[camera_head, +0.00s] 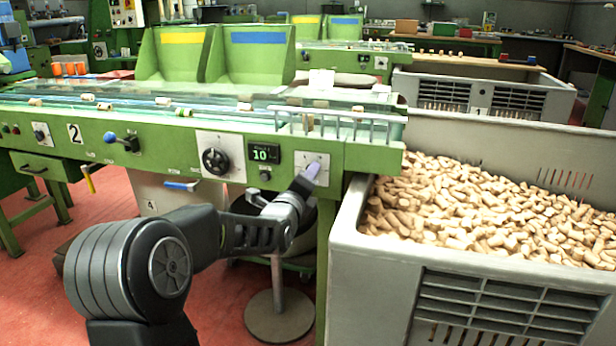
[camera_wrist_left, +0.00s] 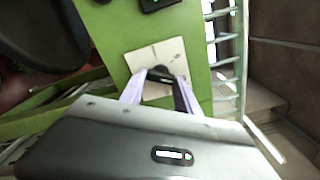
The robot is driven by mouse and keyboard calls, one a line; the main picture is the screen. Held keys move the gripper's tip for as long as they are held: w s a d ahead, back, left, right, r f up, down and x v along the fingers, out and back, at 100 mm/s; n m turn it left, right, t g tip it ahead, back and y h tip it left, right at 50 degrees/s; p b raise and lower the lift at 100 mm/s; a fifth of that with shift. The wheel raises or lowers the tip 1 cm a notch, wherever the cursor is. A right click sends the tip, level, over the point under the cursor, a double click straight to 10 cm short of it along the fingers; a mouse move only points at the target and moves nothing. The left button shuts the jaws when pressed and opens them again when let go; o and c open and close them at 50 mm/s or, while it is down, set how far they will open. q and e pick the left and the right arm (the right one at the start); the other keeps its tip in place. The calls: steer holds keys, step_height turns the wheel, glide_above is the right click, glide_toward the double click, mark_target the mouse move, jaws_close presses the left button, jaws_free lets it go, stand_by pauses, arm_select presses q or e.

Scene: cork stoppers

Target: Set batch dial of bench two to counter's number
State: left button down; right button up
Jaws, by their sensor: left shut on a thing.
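Bench two is the green bench (camera_head: 130,150) with a "2" sign (camera_head: 75,134). The counter (camera_head: 264,154) on its front panel shows a green 10. At the panel's right end is a white dial plate (camera_head: 309,158); it also shows in the left wrist view (camera_wrist_left: 170,52). My left gripper (camera_head: 311,171) is at this plate. In the left wrist view its pale fingers (camera_wrist_left: 163,79) are shut on a small dark dial knob (camera_wrist_left: 160,72). The knob's pointer and the plate's marks are too hidden and small to read. My right gripper is not in view.
A larger black round knob (camera_head: 215,161) on a white plate sits left of the counter. A small black button (camera_head: 265,175) is below the counter. A metal rail (camera_head: 335,120) runs above the dial plate. A grey crate of corks (camera_head: 352,245) stands close on the right.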

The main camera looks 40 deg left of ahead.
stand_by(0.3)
arm_select(q)
steer(key=c, duration=0.9)
jaws_free()
steer(key=p+v, duration=0.1)
steer(key=v, duration=0.6)
steer(key=shift+s+d, duration=0.15)
steer(key=shift+s, duration=0.25)
